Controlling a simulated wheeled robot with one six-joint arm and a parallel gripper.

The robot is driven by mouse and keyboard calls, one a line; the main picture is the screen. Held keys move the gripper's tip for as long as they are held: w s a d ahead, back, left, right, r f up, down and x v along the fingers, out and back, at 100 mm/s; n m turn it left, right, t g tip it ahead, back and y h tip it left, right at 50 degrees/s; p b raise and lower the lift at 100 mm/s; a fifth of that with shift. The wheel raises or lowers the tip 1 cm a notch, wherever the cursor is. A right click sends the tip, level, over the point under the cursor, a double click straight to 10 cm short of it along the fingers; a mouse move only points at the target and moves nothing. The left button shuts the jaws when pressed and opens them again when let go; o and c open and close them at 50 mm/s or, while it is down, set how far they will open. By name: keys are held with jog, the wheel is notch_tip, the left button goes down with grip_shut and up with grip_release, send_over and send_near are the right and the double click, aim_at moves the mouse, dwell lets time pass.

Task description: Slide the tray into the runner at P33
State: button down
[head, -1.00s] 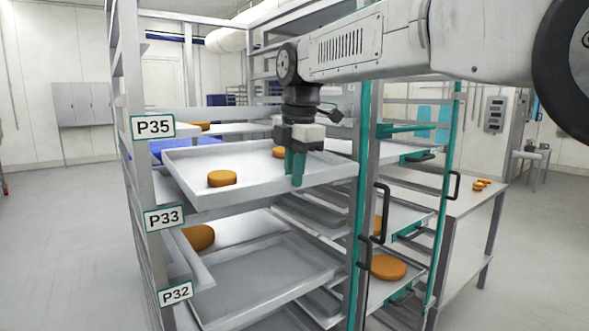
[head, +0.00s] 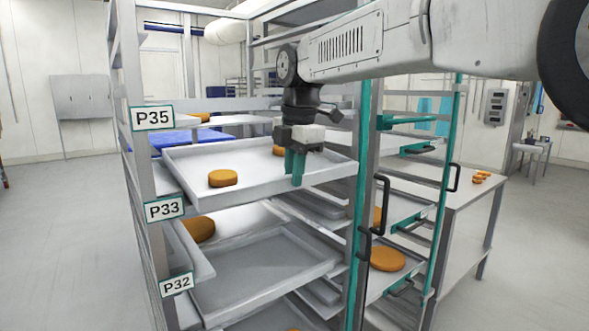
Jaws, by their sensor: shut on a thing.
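A shallow light-grey tray (head: 245,192) with two orange-brown rounds (head: 223,178) on it is at the front of the rack, roughly level and between the P35 label (head: 152,117) and the P33 label (head: 164,208). My gripper (head: 296,172) points down and is shut on the tray's front rim, right of its middle. The tray's front left corner is close to the P33 label. A runner ledge (head: 168,180) shows left of the tray. I cannot tell whether the tray touches it. The tray's far end and the right runner are mostly hidden.
Another tray (head: 265,270) sits below, near the P32 label (head: 176,284). The rack's left post (head: 140,150) and a teal-edged post with a black handle (head: 381,205) flank the opening. A side table (head: 470,205) stands right. The floor at left is clear.

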jog(key=shift+s+f, duration=0.1)
jog(key=shift+f, duration=1.05)
jog(key=c, duration=1.3)
grip_release()
notch_tip(320, 180, up, 8)
jog(key=s+d+f+m, duration=0.5)
jog(key=s+d+m, duration=0.3)
jog(key=s+d, duration=0.2)
jog(key=s+d+f+m, duration=0.5)
jog(key=s+d+m, duration=0.4)
jog(key=s, duration=0.4)
jog(key=shift+s+d+f+h, duration=0.25)
jog(key=shift+d+h, duration=0.05)
jog(key=shift+d, duration=0.55)
jog(key=s+d+f+m, duration=0.1)
jog(key=s+f+m, duration=0.1)
jog(key=s+f, duration=0.1)
jog(key=s+d+f+m, duration=0.1)
jog(key=s+f+m, duration=0.2)
jog(key=s+d+f+m, duration=0.1)
jog(key=s+f+m, duration=0.1)
jog(key=s+f, duration=0.2)
jog(key=shift+s+d+m, duration=0.1)
jog(key=shift+d+m, duration=0.25)
jog(key=shift+m, duration=0.05)
jog(key=shift+c, duration=0.3)
